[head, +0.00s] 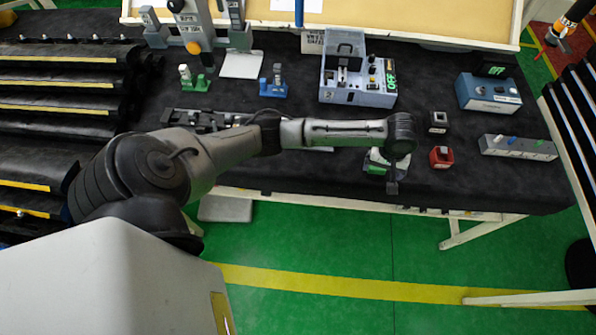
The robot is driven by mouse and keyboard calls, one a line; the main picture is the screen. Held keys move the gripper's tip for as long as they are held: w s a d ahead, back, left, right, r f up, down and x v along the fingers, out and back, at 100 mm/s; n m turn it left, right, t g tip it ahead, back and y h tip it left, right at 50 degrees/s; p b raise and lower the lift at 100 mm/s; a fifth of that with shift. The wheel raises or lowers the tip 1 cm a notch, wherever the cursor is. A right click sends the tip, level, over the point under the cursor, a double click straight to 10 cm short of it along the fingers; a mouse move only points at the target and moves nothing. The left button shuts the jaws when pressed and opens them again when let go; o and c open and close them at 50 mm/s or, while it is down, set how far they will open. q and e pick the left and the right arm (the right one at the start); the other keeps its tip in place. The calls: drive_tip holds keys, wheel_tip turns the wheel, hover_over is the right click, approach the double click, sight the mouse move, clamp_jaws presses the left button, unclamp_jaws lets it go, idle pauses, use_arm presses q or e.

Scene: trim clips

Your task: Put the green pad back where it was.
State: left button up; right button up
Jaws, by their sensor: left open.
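My left arm comes in from the left across the table, and my left gripper (392,186) points down at the table's front edge. It is open. Another green part (196,84) with pale clips stands at the back left, next to a blue one (273,86). My right gripper is not in view.
A red block (440,157) and a black block (438,122) stand right of the gripper. A grey strip with coloured pieces (517,148) and a blue-grey box (488,93) lie farther right. A grey fixture box (357,80) stands behind. Dark table (500,190) is bare at front right.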

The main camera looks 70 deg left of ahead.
use_arm(q)
drive_tip(key=s+d+f+m+t+h, duration=0.1)
drive_tip(key=s+d+f+m, duration=0.3)
drive_tip(key=s, duration=0.3)
drive_tip(key=s+d+f+m, duration=0.3)
drive_tip(key=s+d, duration=0.3)
drive_tip(key=s, duration=0.2)
drive_tip(key=s+a+r+m+t, duration=0.1)
drive_tip(key=s+m, duration=0.1)
drive_tip(key=s, duration=0.5)
drive_tip(key=s+r+m+t+y, duration=0.1)
drive_tip(key=s+r+m, duration=0.1)
drive_tip(key=s, duration=0.6)
drive_tip(key=shift+a+r+m, duration=0.2)
drive_tip(key=shift+a+m, duration=0.2)
drive_tip(key=shift+m, duration=0.2)
